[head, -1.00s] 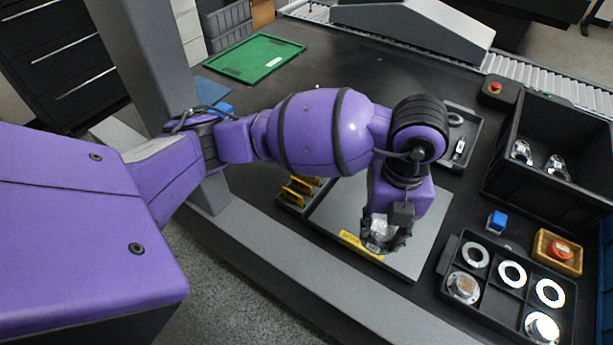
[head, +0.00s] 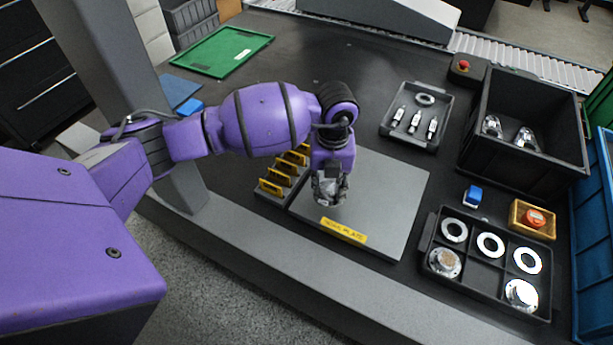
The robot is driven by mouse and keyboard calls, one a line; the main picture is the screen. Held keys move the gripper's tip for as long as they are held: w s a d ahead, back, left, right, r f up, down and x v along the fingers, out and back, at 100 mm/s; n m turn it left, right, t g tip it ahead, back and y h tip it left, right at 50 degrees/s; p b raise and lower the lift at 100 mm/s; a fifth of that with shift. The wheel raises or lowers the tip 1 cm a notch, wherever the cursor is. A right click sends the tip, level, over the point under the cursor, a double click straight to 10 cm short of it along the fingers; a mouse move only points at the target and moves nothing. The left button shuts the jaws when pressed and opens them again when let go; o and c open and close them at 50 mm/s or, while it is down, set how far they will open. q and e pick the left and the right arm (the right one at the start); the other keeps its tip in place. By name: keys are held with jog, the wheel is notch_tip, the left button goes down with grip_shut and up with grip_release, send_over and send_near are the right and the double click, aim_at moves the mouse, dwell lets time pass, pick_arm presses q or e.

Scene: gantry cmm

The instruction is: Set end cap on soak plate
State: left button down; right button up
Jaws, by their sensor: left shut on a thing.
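The soak plate (head: 385,205) is a flat grey square plate with a yellow label (head: 343,231) along its front edge. My left gripper (head: 329,198) is over the left part of the plate, pointing down. It is shut on a small silvery part, which I take to be the end cap; the fingers hide most of it. I cannot tell whether this part touches the plate. Two round metal parts, one on the left (head: 444,262) and one on the right (head: 521,294), sit in the front row of the black compartment tray (head: 482,272). My right gripper is not in view.
A rack with yellow pieces (head: 271,187) borders the plate's left side. Three pale rings (head: 490,244) lie in the compartment tray's back row. The plate's right side is bare.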

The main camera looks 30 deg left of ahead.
aim_at(328, 187)
pick_arm(q)
jog(key=shift+w+f, duration=0.15)
jog(key=shift+f, duration=1.4)
jog(key=shift+f, duration=0.2)
jog(key=c, duration=1.2)
grip_release()
jog(key=shift+r, duration=0.1)
